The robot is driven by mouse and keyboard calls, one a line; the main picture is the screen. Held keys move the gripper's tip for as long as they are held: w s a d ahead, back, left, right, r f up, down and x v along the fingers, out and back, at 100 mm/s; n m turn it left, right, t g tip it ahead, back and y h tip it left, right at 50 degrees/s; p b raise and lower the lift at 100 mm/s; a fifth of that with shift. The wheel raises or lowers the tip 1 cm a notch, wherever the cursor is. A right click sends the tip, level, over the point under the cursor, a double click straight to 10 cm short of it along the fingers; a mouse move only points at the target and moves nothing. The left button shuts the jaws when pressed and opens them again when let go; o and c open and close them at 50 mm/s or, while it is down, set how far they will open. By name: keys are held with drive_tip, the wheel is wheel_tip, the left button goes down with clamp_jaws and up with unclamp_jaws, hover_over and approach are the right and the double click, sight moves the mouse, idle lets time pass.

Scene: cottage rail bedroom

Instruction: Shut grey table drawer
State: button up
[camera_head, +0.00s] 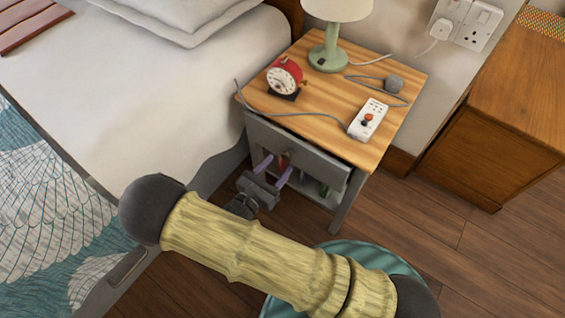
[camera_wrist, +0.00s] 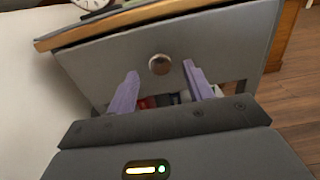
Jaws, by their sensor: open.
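The grey table (camera_head: 341,214) has a wooden top and stands beside the bed. Its grey drawer (camera_head: 318,166) faces me, and its front appears to stand slightly out from under the top, more so at the right end. In the wrist view the drawer front (camera_wrist: 215,45) fills the upper middle, with a round metal knob (camera_wrist: 159,64) at its centre. My gripper (camera_head: 273,168) is open and empty in front of the drawer. In the wrist view its two purple fingers (camera_wrist: 160,75) point at the drawer front, one on each side below the knob. Contact cannot be told.
On the wooden top (camera_head: 315,100) are a red clock (camera_head: 284,76), a green lamp (camera_head: 329,52) and a white power strip (camera_head: 368,119) with a cable. The bed (camera_head: 130,90) is close on the left. A wooden cabinet (camera_head: 490,140) stands right, with bare floor between.

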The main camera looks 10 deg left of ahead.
sight(286, 158)
drive_tip(key=shift+x, duration=1.5)
clamp_jaws()
drive_tip(key=p+x, duration=0.1)
drive_tip(key=x, duration=0.2)
drive_tip(key=shift+w+d+r, duration=0.15)
drive_tip(key=shift+w, duration=0.35)
drive_tip(key=shift+s, duration=0.1)
unclamp_jaws()
drive_tip(key=shift+d, duration=0.1)
